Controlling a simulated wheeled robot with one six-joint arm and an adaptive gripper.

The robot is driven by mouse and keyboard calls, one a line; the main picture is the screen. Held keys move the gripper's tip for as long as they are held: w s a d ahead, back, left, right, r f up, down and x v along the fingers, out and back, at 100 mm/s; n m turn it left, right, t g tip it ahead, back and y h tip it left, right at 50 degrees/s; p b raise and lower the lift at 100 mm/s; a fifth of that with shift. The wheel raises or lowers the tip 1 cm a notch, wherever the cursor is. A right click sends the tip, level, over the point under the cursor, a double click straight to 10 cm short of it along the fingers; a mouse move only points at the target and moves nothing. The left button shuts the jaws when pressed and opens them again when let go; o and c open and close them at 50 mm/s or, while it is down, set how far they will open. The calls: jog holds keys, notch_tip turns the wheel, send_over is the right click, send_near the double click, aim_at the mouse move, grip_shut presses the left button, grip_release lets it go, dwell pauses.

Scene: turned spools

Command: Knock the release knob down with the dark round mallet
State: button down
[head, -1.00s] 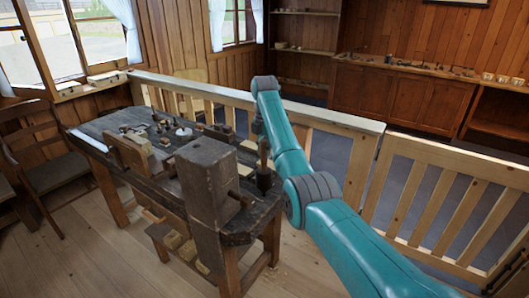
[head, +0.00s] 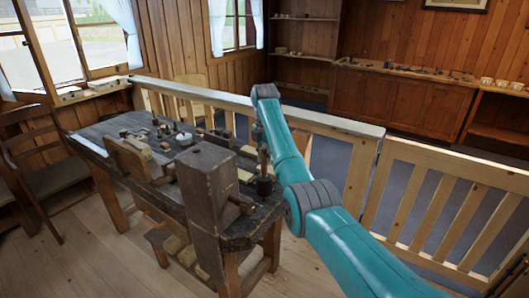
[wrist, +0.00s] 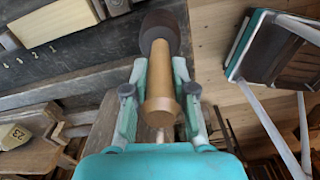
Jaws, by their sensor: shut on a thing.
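My gripper (wrist: 160,95) is shut on the tan wooden handle of the mallet (wrist: 162,75) in the wrist view. The mallet's dark round head (wrist: 165,30) points to the top of that view, and the handle's rounded end faces the gripper's palm. In the head view a dark round shape, apparently the mallet head (head: 264,186), shows at the bench's right end below my arm. My gripper is small and partly hidden there. I cannot make out the release knob for sure in either view.
The dark workbench (head: 95,133) carries a big upright wooden vise block (head: 207,190), a plank (head: 128,158) and several small pieces. A pale wooden railing (head: 345,128) runs behind it. A chair (head: 45,165) stands to the left. Open floor lies in front.

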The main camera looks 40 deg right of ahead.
jog(key=shift+f, duration=0.35)
jog(key=shift+r, duration=1.65)
